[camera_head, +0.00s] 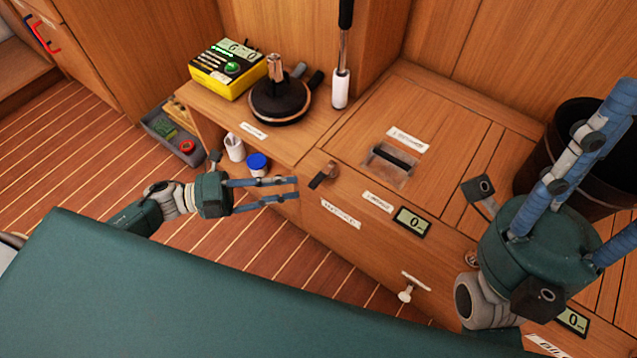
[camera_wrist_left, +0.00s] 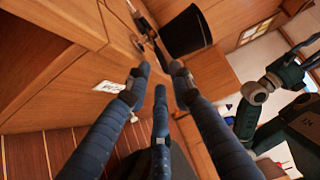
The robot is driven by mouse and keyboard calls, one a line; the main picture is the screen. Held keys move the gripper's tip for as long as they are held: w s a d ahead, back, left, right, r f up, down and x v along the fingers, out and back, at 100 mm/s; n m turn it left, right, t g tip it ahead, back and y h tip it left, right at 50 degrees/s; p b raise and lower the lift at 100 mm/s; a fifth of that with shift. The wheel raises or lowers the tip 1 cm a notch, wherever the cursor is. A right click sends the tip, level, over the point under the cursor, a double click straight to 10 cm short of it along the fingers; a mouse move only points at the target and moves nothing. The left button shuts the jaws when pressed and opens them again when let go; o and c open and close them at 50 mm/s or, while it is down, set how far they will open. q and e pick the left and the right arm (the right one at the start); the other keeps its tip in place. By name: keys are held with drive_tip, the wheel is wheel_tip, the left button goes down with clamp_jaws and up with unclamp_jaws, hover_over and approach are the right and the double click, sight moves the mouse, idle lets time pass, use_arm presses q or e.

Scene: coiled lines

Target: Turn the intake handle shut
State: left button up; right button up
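A small lever handle (camera_head: 324,175), brown with a dark end, sits on the front edge of the wooden cabinet. A pale T-shaped handle (camera_head: 411,287) sticks out lower on the cabinet front; it also shows in the left wrist view (camera_wrist_left: 133,117). The labels are too small to read, so I cannot tell which is the intake handle. My left gripper (camera_head: 297,188) is open and empty, its fingertips just left of the lever handle and apparently apart from it. My right gripper (camera_head: 628,165) has its fingers spread, near the dark bucket at the right.
A dark bucket (camera_head: 560,145) stands right. A green surface (camera_head: 180,290) fills the foreground.

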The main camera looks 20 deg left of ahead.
sight(310, 183)
use_arm(q)
drive_tip(key=b+x, duration=0.1)
drive_tip(key=x, duration=0.6)
clamp_jaws()
